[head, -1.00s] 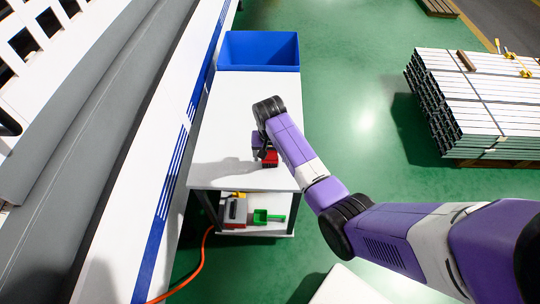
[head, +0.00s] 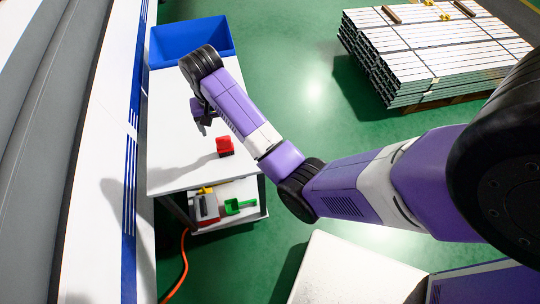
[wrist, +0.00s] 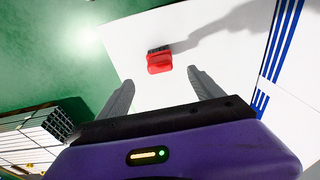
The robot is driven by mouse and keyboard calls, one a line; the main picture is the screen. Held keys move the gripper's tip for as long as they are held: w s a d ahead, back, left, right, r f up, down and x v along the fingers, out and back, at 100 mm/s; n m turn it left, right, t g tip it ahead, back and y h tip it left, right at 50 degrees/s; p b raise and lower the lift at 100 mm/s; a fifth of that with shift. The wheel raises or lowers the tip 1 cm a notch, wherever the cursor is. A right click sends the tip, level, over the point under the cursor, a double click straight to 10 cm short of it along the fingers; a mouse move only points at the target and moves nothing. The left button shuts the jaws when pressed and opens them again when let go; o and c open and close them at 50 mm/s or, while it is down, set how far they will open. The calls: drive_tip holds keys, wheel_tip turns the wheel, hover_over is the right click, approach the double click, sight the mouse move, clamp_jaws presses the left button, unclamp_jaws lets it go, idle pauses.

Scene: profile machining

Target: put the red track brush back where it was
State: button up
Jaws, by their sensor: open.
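The red track brush (head: 225,146) stands on the white top of the bench (head: 170,130), near its right edge. In the wrist view the brush (wrist: 159,62) shows as a red block with a dark bristle strip, lying beyond my fingertips. My gripper (head: 203,125) is open and empty, above and behind the brush in the head view, clear of it. In the wrist view my gripper (wrist: 160,78) has its two grey fingers spread apart, with nothing between them.
A blue bin (head: 190,42) stands at the bench's far end. The lower shelf (head: 240,213) holds a grey-red item and a green scoop (head: 240,205). A machine flanks the left. Stacked metal profiles (head: 430,55) stand on the floor at right. An orange hose (head: 184,265) lies below.

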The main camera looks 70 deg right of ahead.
drive_tip(key=s+a+f+t, duration=0.1)
drive_tip(key=a+f, duration=0.1)
drive_tip(key=f, duration=0.1)
drive_tip(key=s+a+f+n+t, duration=0.1)
drive_tip(key=s+a+f, duration=0.1)
drive_tip(key=a, duration=0.1)
drive_tip(key=s+a+f+n, duration=0.1)
drive_tip(key=a+f, duration=0.1)
drive_tip(key=f, duration=0.1)
drive_tip(key=shift+s+a+f+t+h, duration=0.25)
drive_tip(key=shift+f+t+h, duration=0.05)
drive_tip(key=shift+f+t, duration=0.1)
drive_tip(key=s+a+f+n+t, duration=0.1)
drive_tip(key=s+a+n+t, duration=0.25)
drive_tip(key=s+a, duration=0.4)
drive_tip(key=s+a+r+n+t, duration=0.2)
drive_tip(key=s+a+r+t, duration=0.2)
drive_tip(key=s+r, duration=0.45)
drive_tip(key=s+a+r+n+t, duration=0.1)
drive_tip(key=s+r+t, duration=0.1)
drive_tip(key=s+r, duration=0.3)
drive_tip(key=s+a+r+n+t+y, duration=0.1)
drive_tip(key=s+r, duration=0.4)
drive_tip(key=r, duration=0.5)
drive_tip(key=shift+s+a+n+t+y, duration=0.15)
drive_tip(key=shift+a+n+t+y, duration=0.15)
drive_tip(key=shift+n+t, duration=0.15)
drive_tip(key=shift+c, duration=0.3)
